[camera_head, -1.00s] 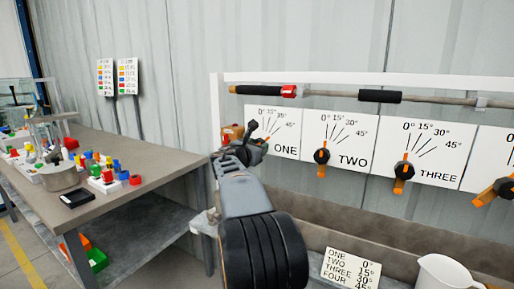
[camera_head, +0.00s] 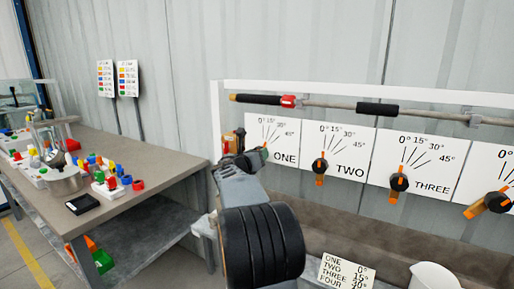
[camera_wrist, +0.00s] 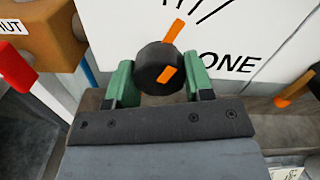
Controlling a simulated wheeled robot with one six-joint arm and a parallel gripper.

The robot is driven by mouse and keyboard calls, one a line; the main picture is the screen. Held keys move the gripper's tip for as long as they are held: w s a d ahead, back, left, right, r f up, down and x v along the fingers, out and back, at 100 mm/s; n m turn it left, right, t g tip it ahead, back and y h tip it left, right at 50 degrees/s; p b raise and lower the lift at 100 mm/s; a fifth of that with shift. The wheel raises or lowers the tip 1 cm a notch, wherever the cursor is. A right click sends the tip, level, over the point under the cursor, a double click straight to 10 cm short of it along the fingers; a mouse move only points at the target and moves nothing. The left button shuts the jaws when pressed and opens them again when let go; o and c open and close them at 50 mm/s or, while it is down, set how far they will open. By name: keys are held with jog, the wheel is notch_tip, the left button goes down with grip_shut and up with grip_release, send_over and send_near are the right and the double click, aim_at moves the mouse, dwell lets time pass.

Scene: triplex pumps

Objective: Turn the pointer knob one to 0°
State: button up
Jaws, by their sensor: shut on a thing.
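Pointer knob one (camera_wrist: 150,68) is a round black knob with an orange pointer (camera_wrist: 173,31), on the white ONE plate (camera_wrist: 225,35). In the wrist view the pointer's upper end leans slightly right of straight up. Scale lines show just above it, but their numbers are cut off. My gripper (camera_wrist: 160,80) has its green fingers on the knob's left and right sides, shut on it. In the head view the ONE plate (camera_head: 284,157) shows scale marks 0° to 45°, while my gripper and arm hide the knob.
Knobs two (camera_head: 320,166) and three (camera_head: 399,182) sit on plates to the right. A card (camera_head: 345,272) listing angles and a white jug (camera_head: 435,277) are below. A metal pipe (camera_head: 335,107) runs above the plates. A workbench (camera_head: 150,150) with small coloured parts stands left.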

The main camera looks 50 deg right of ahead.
jog(key=n+p, duration=0.3)
jog(key=shift+r+p, duration=0.2)
jog(key=shift+p, duration=0.15)
jog(key=shift+f+n+p, duration=0.1)
jog(key=shift+n+p, duration=0.4)
jog(key=shift+n, duration=0.2)
jog(key=shift+f, duration=0.1)
jog(key=o, duration=1.3)
jog(key=v, duration=1.4)
jog(key=shift+d, duration=0.1)
